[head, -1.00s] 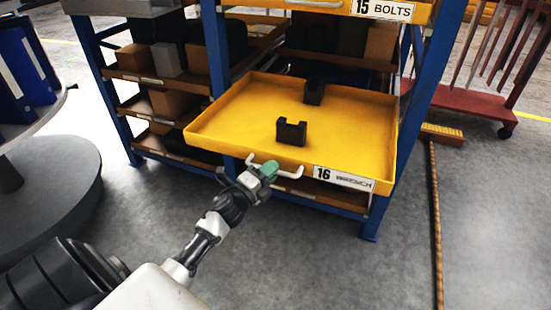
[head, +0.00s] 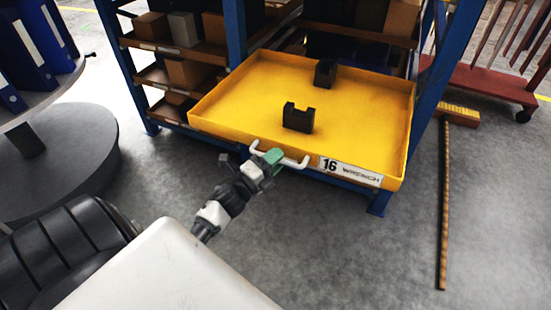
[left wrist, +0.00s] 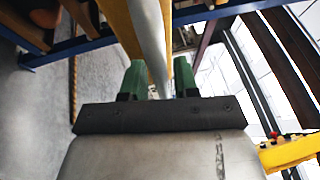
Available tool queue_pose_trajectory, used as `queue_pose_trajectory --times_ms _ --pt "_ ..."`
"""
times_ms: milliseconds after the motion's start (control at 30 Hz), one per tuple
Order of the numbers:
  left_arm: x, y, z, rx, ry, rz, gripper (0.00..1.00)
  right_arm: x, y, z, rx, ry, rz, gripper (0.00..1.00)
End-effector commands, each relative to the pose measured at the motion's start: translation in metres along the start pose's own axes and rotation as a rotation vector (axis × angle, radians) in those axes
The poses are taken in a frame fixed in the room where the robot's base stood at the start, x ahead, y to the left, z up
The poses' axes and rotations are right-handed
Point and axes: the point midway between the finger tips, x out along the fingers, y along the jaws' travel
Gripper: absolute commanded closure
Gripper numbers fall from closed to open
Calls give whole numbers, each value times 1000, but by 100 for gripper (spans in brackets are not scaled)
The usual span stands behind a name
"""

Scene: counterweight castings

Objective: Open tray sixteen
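Tray sixteen (head: 225,105) is a yellow tray sticking out of the blue rack at a low level, with a "16 WRENCH" label (head: 350,172) on its front. Its white bar handle (head: 292,162) is left of the label. My left gripper (head: 268,160) is at the handle's left part. In the left wrist view the white handle bar (left wrist: 152,40) passes between the green fingers of my left gripper (left wrist: 160,82), which look closed about it. Two black notched blocks, a near one (head: 298,118) and a far one (head: 325,73), stand in the tray. My right gripper is out of view.
The blue rack (head: 236,35) holds shelves with boxes (head: 190,72). A round grey base (head: 70,155) is at the left, under a shelf of blue binders (head: 20,60). A broom (head: 445,200) lies at the right, near a red cart (head: 490,82). Grey floor before the tray is clear.

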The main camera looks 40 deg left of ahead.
Motion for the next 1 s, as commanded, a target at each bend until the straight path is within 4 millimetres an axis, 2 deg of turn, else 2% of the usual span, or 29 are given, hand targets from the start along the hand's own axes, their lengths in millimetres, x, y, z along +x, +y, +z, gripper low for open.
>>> queue_pose_trajectory --times_ms 300,433,800,1000 --pt "0 0 0 0 0 -1 61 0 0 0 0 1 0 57" --pt "-8 0 0 -1 0 1 61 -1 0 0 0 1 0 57" --pt "-79 0 0 -1 -1 3 61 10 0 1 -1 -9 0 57" --pt "-103 0 0 -2 -1 0 61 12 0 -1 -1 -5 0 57"
